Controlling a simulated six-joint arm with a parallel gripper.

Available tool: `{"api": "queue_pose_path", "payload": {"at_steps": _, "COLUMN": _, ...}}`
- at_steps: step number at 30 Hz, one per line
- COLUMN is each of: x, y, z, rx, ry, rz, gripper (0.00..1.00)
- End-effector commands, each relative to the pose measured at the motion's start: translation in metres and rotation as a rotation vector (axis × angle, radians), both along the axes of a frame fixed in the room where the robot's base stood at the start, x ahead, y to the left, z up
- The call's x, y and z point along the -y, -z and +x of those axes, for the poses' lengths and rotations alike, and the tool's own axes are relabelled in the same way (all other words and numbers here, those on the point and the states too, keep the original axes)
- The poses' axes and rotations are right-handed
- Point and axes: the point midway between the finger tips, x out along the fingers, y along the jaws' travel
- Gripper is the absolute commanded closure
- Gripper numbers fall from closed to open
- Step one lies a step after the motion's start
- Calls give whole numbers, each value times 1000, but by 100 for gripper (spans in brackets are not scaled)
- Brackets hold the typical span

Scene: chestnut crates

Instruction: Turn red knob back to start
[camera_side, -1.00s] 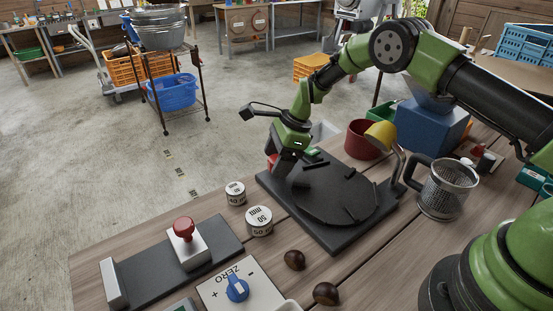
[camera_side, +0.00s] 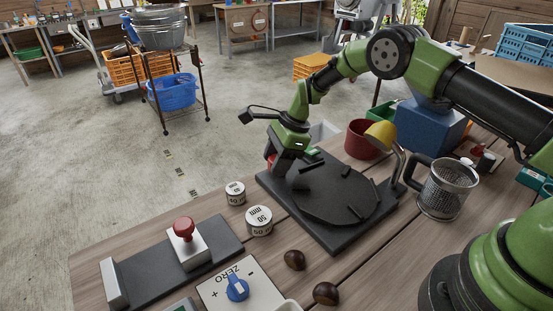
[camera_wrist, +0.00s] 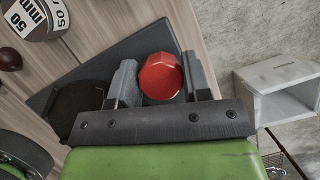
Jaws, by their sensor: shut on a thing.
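The red knob (camera_wrist: 160,78) is faceted and sits between my two fingers in the wrist view. In the side view only a sliver of the red knob (camera_side: 271,161) shows beside my gripper (camera_side: 284,166). My gripper (camera_wrist: 160,82) points down and is shut on the knob, one finger on each side. The knob is at the left corner of a dark base plate (camera_side: 333,240), beside a dark round disc (camera_side: 325,197) with several raised bars. The knob's lower part is hidden by the fingers and gripper body.
Two white weights (camera_side: 259,220) stand left of the plate, with two chestnuts (camera_side: 294,260) in front. A red button on a white block (camera_side: 188,246) and a blue ZERO dial (camera_side: 237,289) are nearer. A wire-mesh mug (camera_side: 447,190) and a red pot (camera_side: 362,140) stand to the right.

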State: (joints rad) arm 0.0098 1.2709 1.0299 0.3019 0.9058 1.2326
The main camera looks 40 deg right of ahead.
Motion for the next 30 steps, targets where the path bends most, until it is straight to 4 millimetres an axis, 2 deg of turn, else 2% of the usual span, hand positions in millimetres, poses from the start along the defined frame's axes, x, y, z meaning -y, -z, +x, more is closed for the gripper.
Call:
{"api": "queue_pose_path", "payload": {"at_steps": 18, "x": 0, "y": 0, "z": 2, "rx": 11, "ry": -395, "rz": -3, "gripper": 80}}
{"api": "queue_pose_path", "payload": {"at_steps": 30, "x": 0, "y": -1, "z": 2, "rx": 11, "ry": -470, "rz": -5, "gripper": 80}}
